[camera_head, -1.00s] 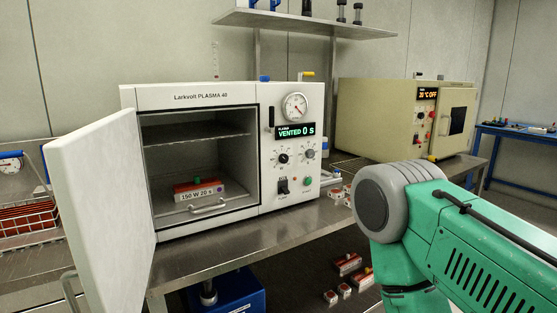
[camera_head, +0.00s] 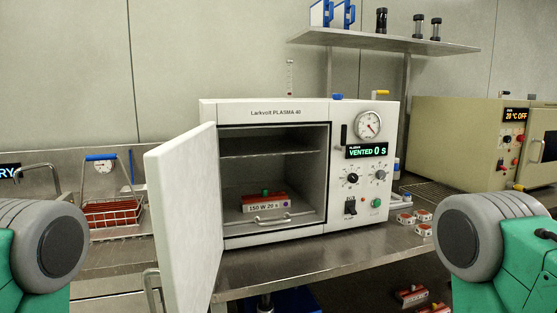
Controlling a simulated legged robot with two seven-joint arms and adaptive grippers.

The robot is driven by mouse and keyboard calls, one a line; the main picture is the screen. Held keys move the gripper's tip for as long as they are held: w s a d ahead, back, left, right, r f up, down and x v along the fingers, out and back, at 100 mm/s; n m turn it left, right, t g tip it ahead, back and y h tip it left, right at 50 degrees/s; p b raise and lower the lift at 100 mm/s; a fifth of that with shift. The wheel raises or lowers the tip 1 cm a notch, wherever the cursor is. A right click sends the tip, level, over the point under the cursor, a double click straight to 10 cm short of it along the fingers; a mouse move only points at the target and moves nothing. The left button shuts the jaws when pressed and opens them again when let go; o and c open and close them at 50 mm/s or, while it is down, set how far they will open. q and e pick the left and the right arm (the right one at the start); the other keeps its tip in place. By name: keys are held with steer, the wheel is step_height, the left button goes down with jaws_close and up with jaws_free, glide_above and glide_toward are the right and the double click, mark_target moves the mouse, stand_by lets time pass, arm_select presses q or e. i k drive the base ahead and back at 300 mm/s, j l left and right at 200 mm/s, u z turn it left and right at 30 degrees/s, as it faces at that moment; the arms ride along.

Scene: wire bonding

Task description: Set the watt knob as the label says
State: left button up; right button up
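The white plasma machine (camera_head: 262,112) stands on a steel bench with its door (camera_head: 187,215) swung open to the left. Its display (camera_head: 367,151) reads VENTED 0 s. Two knobs sit below the display: a black one (camera_head: 352,178) on the left and a grey one (camera_head: 380,174) on the right. Their markings are too small to read. Inside the chamber a red and white carrier (camera_head: 264,202) has a label (camera_head: 265,208) reading "150 W 20 s". Green links of my two arms show at the lower left and lower right. Neither gripper is in view.
A black switch (camera_head: 350,206) and a green button (camera_head: 376,203) are low on the panel. Small red and white boxes (camera_head: 424,215) lie right of the machine. A beige oven (camera_head: 470,140) stands further right, and a wire basket (camera_head: 108,214) is at left. A shelf (camera_head: 370,40) hangs above.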

mark_target(353, 179)
steer(key=l, duration=0.9)
steer(key=i+l+z, duration=0.15)
steer(key=z, duration=0.15)
steer(key=i+l+z, duration=0.1)
steer(key=z, duration=0.25)
